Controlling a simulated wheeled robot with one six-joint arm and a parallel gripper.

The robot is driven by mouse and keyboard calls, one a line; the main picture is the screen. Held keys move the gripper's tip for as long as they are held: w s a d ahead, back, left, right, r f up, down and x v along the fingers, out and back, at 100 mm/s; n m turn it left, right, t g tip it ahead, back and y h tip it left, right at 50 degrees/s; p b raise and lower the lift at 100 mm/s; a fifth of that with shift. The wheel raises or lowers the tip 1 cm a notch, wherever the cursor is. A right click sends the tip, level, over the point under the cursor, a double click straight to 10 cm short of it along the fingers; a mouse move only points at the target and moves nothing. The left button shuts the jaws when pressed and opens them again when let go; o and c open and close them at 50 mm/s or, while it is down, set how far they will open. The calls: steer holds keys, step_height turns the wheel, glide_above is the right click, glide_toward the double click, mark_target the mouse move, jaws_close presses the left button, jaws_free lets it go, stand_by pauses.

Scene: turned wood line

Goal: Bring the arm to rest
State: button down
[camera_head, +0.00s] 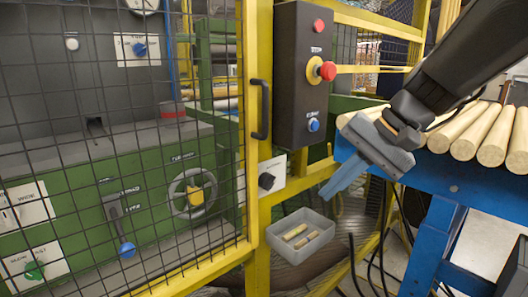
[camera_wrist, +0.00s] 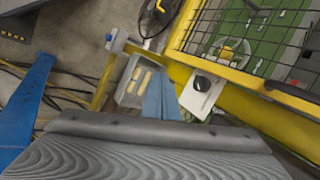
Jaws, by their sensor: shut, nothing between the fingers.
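My gripper (camera_head: 345,180) is at the right of the head view, in front of the blue table. Its blue fingers are together with nothing between them and point down and to the left. In the wrist view my blue fingers (camera_wrist: 160,98) point away beside the grey bin. The grey bin (camera_head: 299,258) with a few short wood pieces (camera_head: 301,236) in it is below and left of my gripper. My gripper is apart from the bin and the table.
A yellow-framed mesh guard (camera_head: 258,150) with a black handle (camera_head: 260,110) stands at the left before a green machine. A dark control box (camera_head: 303,75) with a red button is mounted on the frame. Several wooden rods (camera_head: 470,131) lie on the blue table (camera_head: 440,175).

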steer(key=s+a+f+n+g+h, duration=0.25)
steer(key=s+f+n+h, duration=0.4)
steer(key=s+f, duration=0.7)
steer(key=d+r+m+p, duration=0.1)
steer(key=d+r+p, duration=0.6)
steer(key=p, duration=0.6)
steer(key=shift+s+d+r+p, duration=0.2)
steer(key=shift+d+p, duration=0.05)
steer(key=shift+p, duration=0.1)
